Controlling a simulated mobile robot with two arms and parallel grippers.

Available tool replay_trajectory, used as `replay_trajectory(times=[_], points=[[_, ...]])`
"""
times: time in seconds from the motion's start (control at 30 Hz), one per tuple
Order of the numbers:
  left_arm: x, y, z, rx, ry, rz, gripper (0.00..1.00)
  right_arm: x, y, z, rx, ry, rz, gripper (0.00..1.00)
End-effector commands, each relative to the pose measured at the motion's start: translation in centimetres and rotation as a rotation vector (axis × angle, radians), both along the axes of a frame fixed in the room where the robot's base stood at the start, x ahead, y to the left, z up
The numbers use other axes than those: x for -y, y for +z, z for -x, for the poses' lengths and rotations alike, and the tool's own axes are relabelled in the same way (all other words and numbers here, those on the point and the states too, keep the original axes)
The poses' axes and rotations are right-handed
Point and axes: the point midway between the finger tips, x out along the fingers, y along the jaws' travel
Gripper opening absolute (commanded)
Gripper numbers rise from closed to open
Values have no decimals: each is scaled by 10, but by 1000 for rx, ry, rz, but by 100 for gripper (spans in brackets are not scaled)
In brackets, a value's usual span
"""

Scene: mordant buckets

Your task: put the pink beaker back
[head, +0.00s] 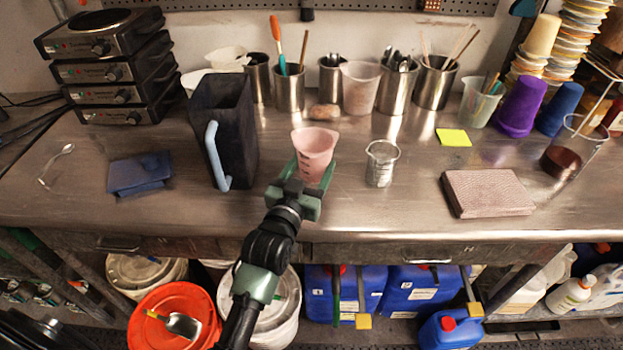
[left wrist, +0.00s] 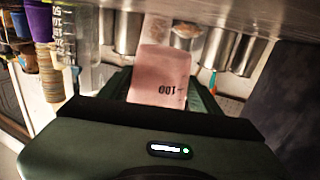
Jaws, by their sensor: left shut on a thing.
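A pink beaker (head: 313,150) is held over the front half of the steel worktop in the head view, nearly upright. My left gripper (head: 309,177) is shut on it, one finger on each side. In the left wrist view the pink beaker (left wrist: 160,76) shows between the green fingers of my left gripper (left wrist: 163,95), with a dark 100 mark facing the camera. I cannot tell whether its base touches the worktop. My right gripper is not in view.
A dark pitcher (head: 222,130) with a blue handle stands left of the beaker, and a clear beaker (head: 381,165) stands right. Steel containers (head: 290,90) with tools line the back. A pinkish block (head: 488,193) lies at right. Bare worktop (head: 420,185) lies between.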

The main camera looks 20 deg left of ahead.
Motion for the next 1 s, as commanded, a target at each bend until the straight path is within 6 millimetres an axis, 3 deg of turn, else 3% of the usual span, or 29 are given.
replay_trajectory(times=[0.23,0.67,0.7,0.73,1.0], points=[[0,-36,0,-3,0,0,14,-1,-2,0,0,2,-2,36],[0,-43,0,-1,0,0,14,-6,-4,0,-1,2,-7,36],[0,-41,0,-1,0,0,74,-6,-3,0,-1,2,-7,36],[0,-41,0,-1,0,0,82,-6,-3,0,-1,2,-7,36],[0,-41,0,-2,0,0,85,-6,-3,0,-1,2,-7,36]])
